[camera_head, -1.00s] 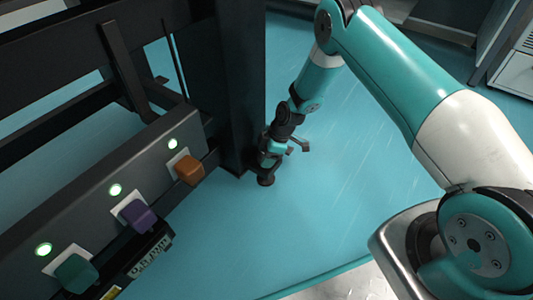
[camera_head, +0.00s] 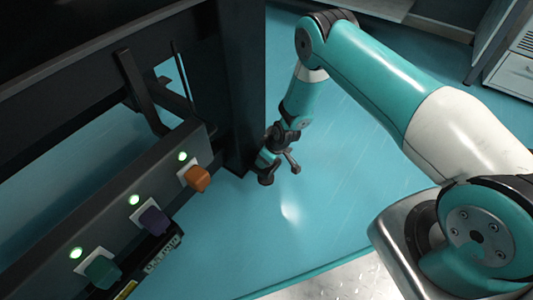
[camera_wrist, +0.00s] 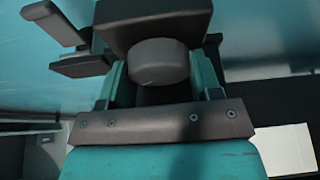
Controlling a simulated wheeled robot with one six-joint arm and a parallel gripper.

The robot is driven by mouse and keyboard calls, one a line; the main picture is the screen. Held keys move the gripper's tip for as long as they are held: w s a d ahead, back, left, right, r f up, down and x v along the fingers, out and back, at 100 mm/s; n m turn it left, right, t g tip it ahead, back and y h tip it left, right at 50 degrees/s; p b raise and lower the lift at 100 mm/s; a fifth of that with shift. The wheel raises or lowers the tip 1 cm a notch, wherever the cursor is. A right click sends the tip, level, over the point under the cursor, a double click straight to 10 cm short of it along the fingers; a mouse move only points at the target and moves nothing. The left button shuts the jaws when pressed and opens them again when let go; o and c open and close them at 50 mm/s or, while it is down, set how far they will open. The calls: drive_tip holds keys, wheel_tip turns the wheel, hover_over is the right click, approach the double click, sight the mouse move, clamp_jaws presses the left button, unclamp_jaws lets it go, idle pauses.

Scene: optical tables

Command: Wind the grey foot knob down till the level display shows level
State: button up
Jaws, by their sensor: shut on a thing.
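The grey foot knob (camera_wrist: 158,58) is a short round cylinder in the wrist view, under a dark block. My gripper (camera_wrist: 161,75) has its teal fingers on either side of the knob and is shut on it. In the head view my gripper (camera_head: 268,162) is low at the base of the dark table leg (camera_head: 236,95). The knob is hidden there by my wrist and gripper. I cannot make out a level display in either view.
A dark rail at left carries orange (camera_head: 197,179), purple (camera_head: 152,221) and green (camera_head: 102,271) knobs with lit green lamps above them. A dark label (camera_head: 163,252) hangs below. The teal floor (camera_head: 340,190) right of the leg is clear. A pale cabinet (camera_head: 513,75) stands far right.

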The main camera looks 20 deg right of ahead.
drive_tip(key=shift+w+d+m, duration=0.1)
drive_tip(key=shift+m, duration=0.3)
drive_tip(key=o, duration=0.6)
drive_tip(key=shift+o, duration=0.2)
drive_tip(key=p+v, duration=0.8)
drive_tip(key=v, duration=0.9)
drive_tip(key=shift+r+p, duration=0.25)
drive_tip(key=shift+p, duration=0.05)
